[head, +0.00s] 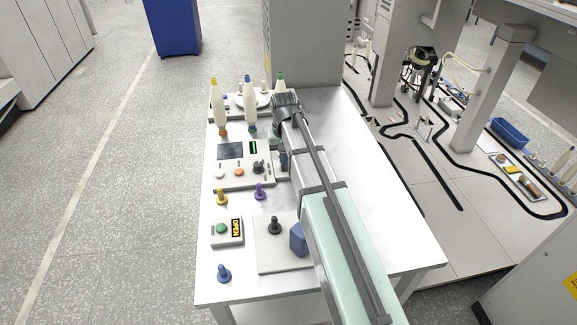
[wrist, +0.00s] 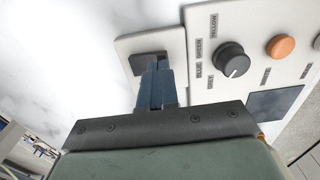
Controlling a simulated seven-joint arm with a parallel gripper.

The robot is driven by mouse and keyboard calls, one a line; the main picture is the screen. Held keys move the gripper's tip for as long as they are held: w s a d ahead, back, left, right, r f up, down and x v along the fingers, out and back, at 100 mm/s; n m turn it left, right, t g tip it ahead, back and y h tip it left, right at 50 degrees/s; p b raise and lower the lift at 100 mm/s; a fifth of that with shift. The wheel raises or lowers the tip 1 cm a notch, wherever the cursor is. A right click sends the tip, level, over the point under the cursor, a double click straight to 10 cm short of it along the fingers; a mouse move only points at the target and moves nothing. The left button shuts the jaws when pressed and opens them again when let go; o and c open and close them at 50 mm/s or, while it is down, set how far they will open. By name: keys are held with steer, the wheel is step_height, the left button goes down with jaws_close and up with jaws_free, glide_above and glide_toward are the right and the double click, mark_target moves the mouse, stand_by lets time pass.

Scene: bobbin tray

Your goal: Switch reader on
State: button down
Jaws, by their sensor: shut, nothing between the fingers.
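The reader looks to be the white panel (head: 245,181) with a dark screen (head: 230,151), a lit green display (head: 253,147), a black knob (head: 258,167) and orange and white buttons. In the wrist view its knob (wrist: 231,60) has colour words around it. Beside the panel is a small white plate (wrist: 126,43) with a dark switch-like piece (wrist: 148,61). My gripper (wrist: 153,72) is shut and empty, its blue fingertips at that dark piece. Whether they touch it I cannot tell. In the head view my gripper (head: 284,161) is at the panel's right edge, partly behind my arm.
Several bobbins, such as an orange-based one (head: 218,108), stand at the back. Yellow (head: 221,197) and purple (head: 259,191) pegs, an OPEN sign box (head: 227,232) and a blue peg (head: 224,273) are nearer. The right of the white table (head: 385,220) is clear.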

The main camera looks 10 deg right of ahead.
steer(key=shift+f, duration=0.4)
stand_by(0.3)
steer(key=shift+r, duration=3.55)
